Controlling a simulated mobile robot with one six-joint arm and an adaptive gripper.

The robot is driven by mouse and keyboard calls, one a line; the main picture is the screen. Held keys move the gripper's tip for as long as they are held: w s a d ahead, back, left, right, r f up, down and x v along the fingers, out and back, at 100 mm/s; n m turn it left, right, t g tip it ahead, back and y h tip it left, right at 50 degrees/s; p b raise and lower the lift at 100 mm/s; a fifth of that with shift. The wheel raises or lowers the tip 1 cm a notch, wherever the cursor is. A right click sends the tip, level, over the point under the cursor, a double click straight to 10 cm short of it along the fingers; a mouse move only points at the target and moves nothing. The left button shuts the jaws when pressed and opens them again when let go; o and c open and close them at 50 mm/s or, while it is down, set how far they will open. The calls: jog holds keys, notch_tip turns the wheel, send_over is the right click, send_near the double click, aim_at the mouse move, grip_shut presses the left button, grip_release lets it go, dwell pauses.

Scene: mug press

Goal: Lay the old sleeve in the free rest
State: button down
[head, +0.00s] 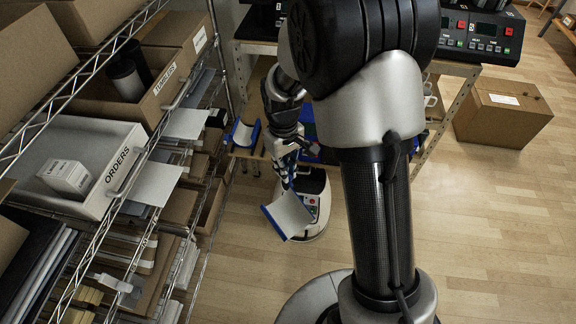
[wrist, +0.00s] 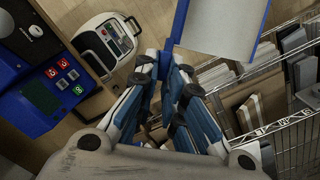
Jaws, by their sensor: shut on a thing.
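My gripper (head: 287,182) is shut on a pale sleeve (head: 288,214) with blue edges, held tilted in the air over the floor. The sleeve also shows in the wrist view (wrist: 225,27), at the top, with its blue edge at the fingertips (wrist: 168,62). Another pale, blue-edged piece (head: 245,132) lies at the left end of the workbench in the head view, apart from my gripper. I cannot tell whether it lies in a rest. No empty rest can be made out clearly, as my arm hides part of the bench.
A wire rack (head: 110,215) with boxes and an ORDERS bin (head: 85,137) stands along the left. A white device with a button panel (wrist: 108,42) is below the gripper. Blue equipment (wrist: 45,95) stands at left. A carton (head: 503,110) sits on open floor at right.

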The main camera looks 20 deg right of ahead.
jog(key=w+a+f+n+t+h, duration=0.15)
jog(key=w+a+f+n, duration=0.5)
jog(key=n, duration=0.65)
jog(key=w+a+f+n+t, duration=0.2)
jog(key=w+a+f+n, duration=0.2)
jog(key=w+f+n, duration=0.7)
jog(key=shift+w+d+f+n+b, duration=0.1)
jog(key=shift+w+d+n+b, duration=0.35)
jog(key=shift+w+d+b, duration=1)
jog(key=shift+w+d+f+n+b, duration=0.1)
jog(key=shift+w+d+n+b, duration=0.55)
jog(key=shift+w, duration=1.25)
jog(key=shift+w+d+f+n+b, duration=0.1)
jog(key=shift+w+d+n+b, duration=0.1)
jog(key=shift+w+d+b, duration=1.35)
jog(key=shift+w+a, duration=0.15)
jog(key=shift+a, duration=0.05)
jog(key=c, duration=1.6)
grip_release()
jog(key=shift+o, duration=0.3)
